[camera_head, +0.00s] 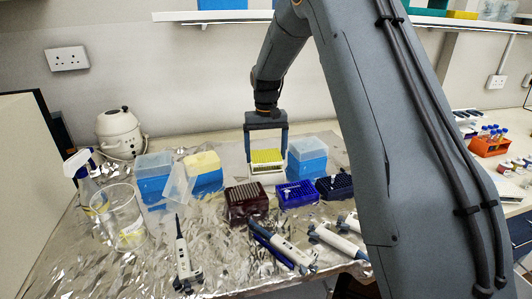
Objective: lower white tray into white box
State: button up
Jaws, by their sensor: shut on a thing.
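My gripper (266,157) reaches down at the back middle of the bench, one finger on each side of a white tray (267,166) topped with rows of yellow tips. It is shut on the tray, which looks level. White surfaces just below the tray seem to belong to the white box (268,178). The tray and gripper hide most of the box. I cannot tell whether the tray is above the box or partly inside it.
A blue box with a clear lid (307,160) stands close to the right finger. A yellow-topped blue box (203,173) stands to the left. In front are a dark red rack (246,203), a blue rack (297,194) and several pipettes. A glass beaker (119,218) stands at left.

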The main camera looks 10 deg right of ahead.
jog(key=shift+f, duration=0.1)
jog(key=shift+f, duration=0.6)
jog(key=shift+f, duration=0.15)
jog(key=shift+f+b, duration=0.4)
jog(key=shift+f, duration=0.05)
jog(key=o, duration=1)
